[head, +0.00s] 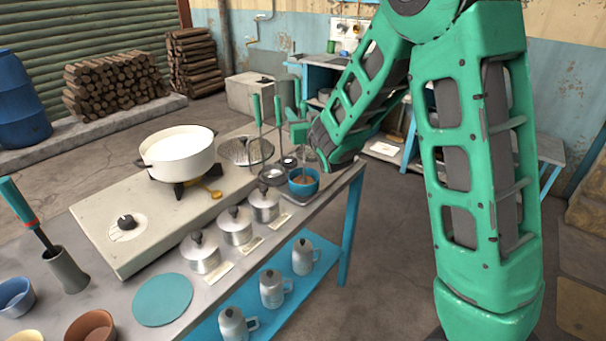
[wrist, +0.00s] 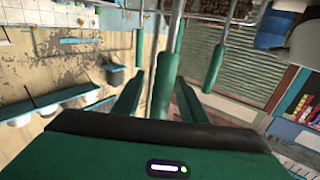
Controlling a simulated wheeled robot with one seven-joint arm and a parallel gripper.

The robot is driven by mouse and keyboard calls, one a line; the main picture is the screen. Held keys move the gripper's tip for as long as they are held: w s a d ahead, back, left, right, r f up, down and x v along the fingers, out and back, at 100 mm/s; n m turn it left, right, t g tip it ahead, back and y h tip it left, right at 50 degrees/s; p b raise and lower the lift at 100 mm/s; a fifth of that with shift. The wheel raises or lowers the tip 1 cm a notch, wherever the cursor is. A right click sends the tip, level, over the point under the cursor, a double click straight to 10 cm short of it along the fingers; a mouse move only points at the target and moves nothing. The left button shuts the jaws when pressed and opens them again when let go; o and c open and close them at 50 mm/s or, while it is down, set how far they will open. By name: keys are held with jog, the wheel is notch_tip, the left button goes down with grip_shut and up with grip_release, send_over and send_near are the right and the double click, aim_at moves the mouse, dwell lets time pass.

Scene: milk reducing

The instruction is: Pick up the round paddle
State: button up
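The round paddle appears to be the wide perforated skimmer disc (head: 240,151) beside the white pot in the head view. Upright green handles rise near it, a left one (head: 257,110) and another (head: 278,111). My gripper (head: 299,132) is at the right of these handles, partly hidden by my arm. In the wrist view my gripper (wrist: 157,98) has its two fingers apart, with a green handle (wrist: 164,82) showing in the gap between them. I cannot tell which tool this handle belongs to, or whether it is touched. Two more green handles show on either side.
The white pot (head: 181,152) stands on the stove (head: 150,215). A blue bowl (head: 303,182) and ladles (head: 271,175) are close below my gripper. Several lidded metal pots (head: 237,228) line the table's front.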

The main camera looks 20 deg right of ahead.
jog(key=shift+c, duration=0.7)
grip_shut()
